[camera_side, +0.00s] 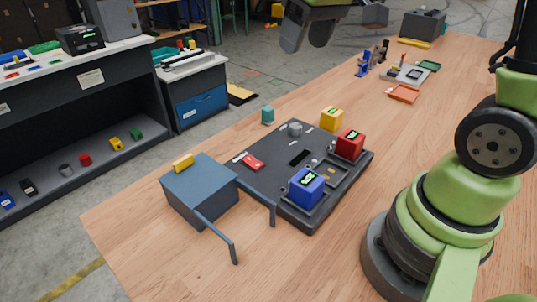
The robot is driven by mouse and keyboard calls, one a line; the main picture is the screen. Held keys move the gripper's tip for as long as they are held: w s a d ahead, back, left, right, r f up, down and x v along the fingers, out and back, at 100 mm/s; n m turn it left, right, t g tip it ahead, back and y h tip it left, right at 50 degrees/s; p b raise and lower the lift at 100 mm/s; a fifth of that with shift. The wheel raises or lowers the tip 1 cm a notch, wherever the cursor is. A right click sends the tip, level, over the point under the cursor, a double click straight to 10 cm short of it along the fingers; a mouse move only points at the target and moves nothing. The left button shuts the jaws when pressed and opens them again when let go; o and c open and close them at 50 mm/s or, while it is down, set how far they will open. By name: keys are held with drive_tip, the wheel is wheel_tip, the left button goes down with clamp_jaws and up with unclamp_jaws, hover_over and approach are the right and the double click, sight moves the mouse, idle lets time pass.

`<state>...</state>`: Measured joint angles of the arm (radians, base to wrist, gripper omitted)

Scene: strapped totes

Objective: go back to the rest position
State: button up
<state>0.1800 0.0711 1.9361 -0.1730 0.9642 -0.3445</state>
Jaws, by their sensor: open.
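My gripper (308,34) is at the top edge of the side view, high above the table and partly cut off by the frame. Its dark jaws point down, open, with nothing seen between them. It is apart from everything on the table.
A yellow cube (331,118) and a teal piece (267,115) stand behind the tray. A shelf unit (90,110) stands left of the table. The table's right middle is clear.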

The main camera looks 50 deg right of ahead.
drive_tip(key=s+a+r+m+t+y, duration=0.1)
drive_tip(key=s+a, duration=0.2)
drive_tip(key=s, duration=0.4)
drive_tip(key=s+a+r+m+t+y, duration=0.1)
drive_tip(key=s+a+t, duration=0.1)
drive_tip(key=s+a, duration=0.2)
drive_tip(key=s, duration=0.3)
drive_tip(key=shift+r+t, duration=0.3)
drive_tip(key=shift+r, duration=0.05)
